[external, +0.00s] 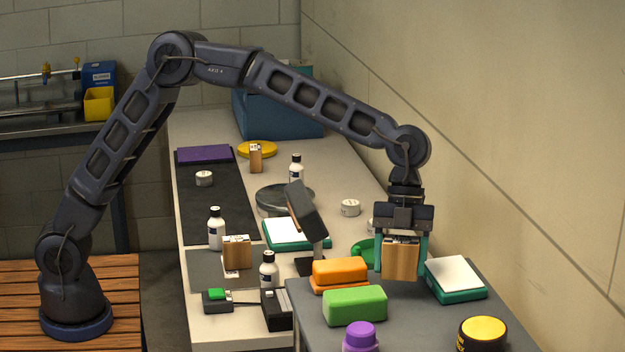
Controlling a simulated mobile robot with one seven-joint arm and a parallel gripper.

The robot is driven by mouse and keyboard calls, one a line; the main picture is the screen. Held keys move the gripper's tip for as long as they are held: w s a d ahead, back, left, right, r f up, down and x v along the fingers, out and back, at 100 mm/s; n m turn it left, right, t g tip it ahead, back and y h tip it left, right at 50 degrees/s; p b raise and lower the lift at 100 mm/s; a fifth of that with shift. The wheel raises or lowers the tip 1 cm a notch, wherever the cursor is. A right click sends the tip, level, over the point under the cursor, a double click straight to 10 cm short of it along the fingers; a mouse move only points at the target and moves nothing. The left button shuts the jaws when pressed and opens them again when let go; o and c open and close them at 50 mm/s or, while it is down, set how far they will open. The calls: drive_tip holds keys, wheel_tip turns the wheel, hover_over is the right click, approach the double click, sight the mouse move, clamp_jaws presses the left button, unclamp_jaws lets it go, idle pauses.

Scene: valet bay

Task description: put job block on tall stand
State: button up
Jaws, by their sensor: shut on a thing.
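My gripper (401,258) is shut on a wooden block (401,262) with a pale, dark-marked top, held upright between its teal fingers. The block hangs over the back part of a grey-topped surface (410,318) at the front right; I cannot tell whether it touches. Two similar wooden blocks stand elsewhere: one (237,253) on the grey mat, one (255,158) by a yellow disc (262,147). I cannot tell for certain which thing is the tall stand.
Orange (340,270) and green (355,305) blocks lie left of my gripper, a white-topped teal pad (456,277) right. A green disc (362,250) is partly hidden behind the gripper. A tilted dark panel (306,210) stands left. A purple-capped item (360,337) and yellow-topped jar (482,333) stand in front.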

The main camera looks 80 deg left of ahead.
sight(399, 279)
drive_tip(key=shift+f, duration=2.2)
drive_tip(key=shift+f, duration=0.1)
drive_tip(key=o, duration=1)
